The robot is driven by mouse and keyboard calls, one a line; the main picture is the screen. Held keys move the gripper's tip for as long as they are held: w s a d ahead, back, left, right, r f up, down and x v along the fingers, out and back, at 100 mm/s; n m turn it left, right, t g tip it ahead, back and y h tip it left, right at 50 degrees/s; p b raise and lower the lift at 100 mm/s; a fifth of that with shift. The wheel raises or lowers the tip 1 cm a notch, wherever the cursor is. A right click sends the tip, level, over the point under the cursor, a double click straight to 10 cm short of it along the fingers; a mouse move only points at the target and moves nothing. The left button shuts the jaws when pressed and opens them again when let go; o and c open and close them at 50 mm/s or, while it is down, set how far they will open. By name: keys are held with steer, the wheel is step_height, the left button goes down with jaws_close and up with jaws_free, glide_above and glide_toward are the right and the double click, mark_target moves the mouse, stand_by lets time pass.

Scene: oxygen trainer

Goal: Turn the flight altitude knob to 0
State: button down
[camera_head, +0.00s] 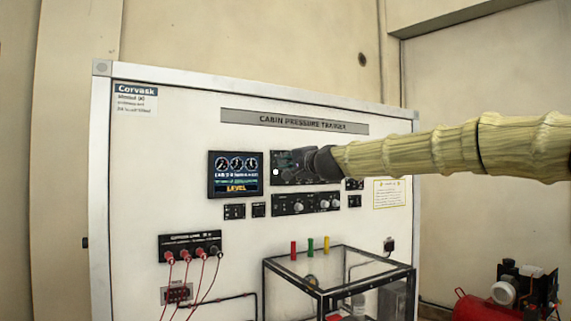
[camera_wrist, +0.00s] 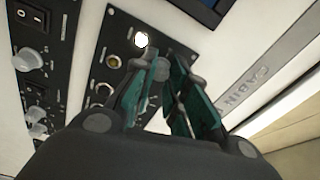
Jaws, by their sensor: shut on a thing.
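My gripper (camera_head: 304,162) reaches in from the right to the upper black control panel (camera_head: 284,157) on the white trainer board. In the wrist view my gripper (camera_wrist: 166,88) has its green-padded fingers closed around a small grey knob (camera_wrist: 160,70) on this panel, which I take to be the flight altitude knob. The fingers cover most of the knob. Its pointer and scale marks cannot be read in either view.
A display (camera_head: 236,174) reading LEVEL is left of the panel. A lower panel (camera_head: 306,202) with knobs and switches sits just below. A black-framed clear box (camera_head: 330,278) stands in front of the board. A red compressor (camera_head: 490,303) is at lower right.

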steer(key=shift+f, duration=0.2)
steer(key=c, duration=1.4)
jaws_free()
steer(key=shift+o, duration=0.2)
steer(key=shift+r, duration=0.1)
steer(key=v, duration=1.2)
